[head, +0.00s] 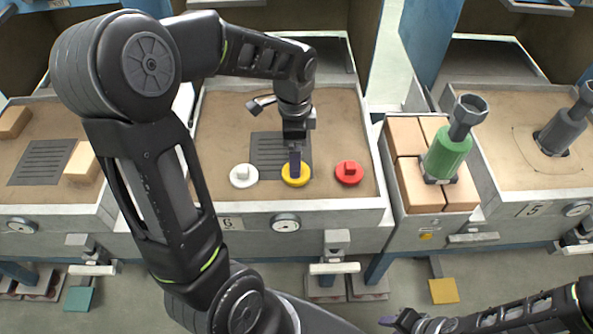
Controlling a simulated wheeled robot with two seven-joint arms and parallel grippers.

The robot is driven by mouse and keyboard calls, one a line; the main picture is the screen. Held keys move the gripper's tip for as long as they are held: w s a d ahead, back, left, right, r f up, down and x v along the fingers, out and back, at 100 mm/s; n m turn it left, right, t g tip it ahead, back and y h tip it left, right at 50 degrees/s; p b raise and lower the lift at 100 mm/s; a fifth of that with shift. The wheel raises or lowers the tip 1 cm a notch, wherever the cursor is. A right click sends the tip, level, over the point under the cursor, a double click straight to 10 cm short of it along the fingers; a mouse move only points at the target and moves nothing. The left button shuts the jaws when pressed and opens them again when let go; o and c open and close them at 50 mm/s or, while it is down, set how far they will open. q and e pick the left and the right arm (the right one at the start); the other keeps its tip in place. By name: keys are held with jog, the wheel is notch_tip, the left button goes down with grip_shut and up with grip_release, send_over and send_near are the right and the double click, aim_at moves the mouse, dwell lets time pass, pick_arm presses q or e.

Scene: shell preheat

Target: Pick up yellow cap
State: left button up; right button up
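A yellow cap (296,175) lies on the sand bed of the middle box, at the front edge of a dark slotted plate (268,150). It stands between a white cap (243,176) on the left and a red cap (349,172) on the right. My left gripper (294,172) points down at the yellow cap, its dark finger over the cap's middle and hiding part of it. I cannot tell whether it grips the cap's knob. My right gripper (391,322) is low at the bottom, in front of the boxes and away from the caps.
A green torch-like cylinder (447,153) stands on bricks (408,184) right of the middle box. A similar grey one (563,130) stands in the right box. The left box holds loose bricks (82,163). The middle box's front wall (345,212) carries a gauge.

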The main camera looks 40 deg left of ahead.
aim_at(305, 172)
pick_arm(q)
jog(key=shift+f, duration=0.4)
jog(key=shift+f, duration=0.15)
notch_tip(305, 172, down, 5)
jog(key=shift+d, duration=0.15)
jog(key=shift+c, duration=0.6)
jog(key=shift+w, duration=0.1)
jog(key=c, duration=1.3)
